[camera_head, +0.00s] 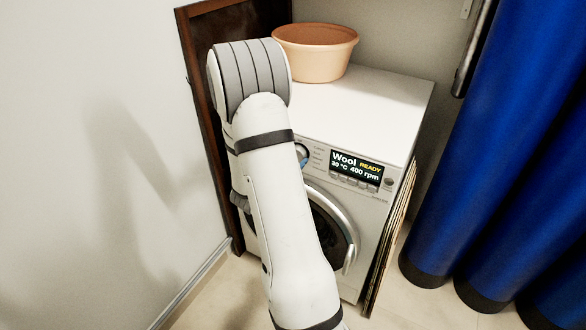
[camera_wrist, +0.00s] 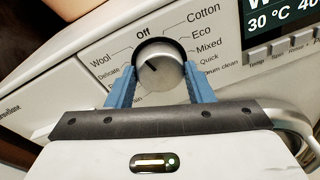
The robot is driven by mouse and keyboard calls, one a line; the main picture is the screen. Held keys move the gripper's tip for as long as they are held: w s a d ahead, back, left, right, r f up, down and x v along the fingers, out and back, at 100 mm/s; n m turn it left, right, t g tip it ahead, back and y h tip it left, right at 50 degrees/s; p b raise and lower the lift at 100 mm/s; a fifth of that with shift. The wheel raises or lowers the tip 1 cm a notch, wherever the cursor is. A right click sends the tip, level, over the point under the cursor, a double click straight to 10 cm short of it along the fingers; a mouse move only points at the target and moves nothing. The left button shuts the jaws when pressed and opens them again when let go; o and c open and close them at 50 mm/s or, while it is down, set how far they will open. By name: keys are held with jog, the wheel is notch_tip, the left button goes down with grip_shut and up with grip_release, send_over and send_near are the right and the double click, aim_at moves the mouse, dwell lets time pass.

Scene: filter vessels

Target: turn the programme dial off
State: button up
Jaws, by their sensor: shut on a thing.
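The programme dial (camera_wrist: 161,72) is a round silver knob on the washing machine's panel, in the upper middle of the wrist view. Labels ring it: Off at the top, Wool to the left, Cotton and Eco to the right. A dark mark on its face lies left of centre. My gripper (camera_wrist: 160,66) has its two blue fingers on either side of the dial, shut on it.
The white washing machine (camera_head: 385,100) stands in a niche with an orange basin (camera_head: 315,55) on top. Its round door (camera_head: 335,235) is below the panel.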

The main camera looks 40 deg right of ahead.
jog(key=shift+f+m+t+b, duration=0.3)
jog(key=shift+m+b, duration=0.7)
jog(key=shift+b, duration=0.5)
jog(key=shift+c, duration=0.2)
jog(key=shift+r, duration=0.1)
jog(key=shift+r+m+y+b, duration=0.15)
jog(key=shift+m+y+b, duration=0.15)
jog(key=shift+b, duration=0.1)
jog(key=o, duration=1)
jog(key=v, duration=0.7)
jog(key=shift+a+p, duration=0.3)
jog(key=shift+a, duration=0.1)
jog(key=shift+s, duration=0.15)
